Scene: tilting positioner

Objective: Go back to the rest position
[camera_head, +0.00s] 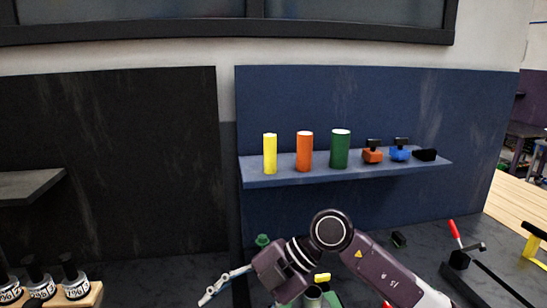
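My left gripper and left arm are not in view.
A blue wall shelf (260,181) bears a yellow cylinder (270,154), an orange cylinder (304,152), a green cylinder (340,150) and small blocks. Labelled bottles (75,279) stand lower left. A red-handled clamp (456,240) is at right. Small green items lie below my arm.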

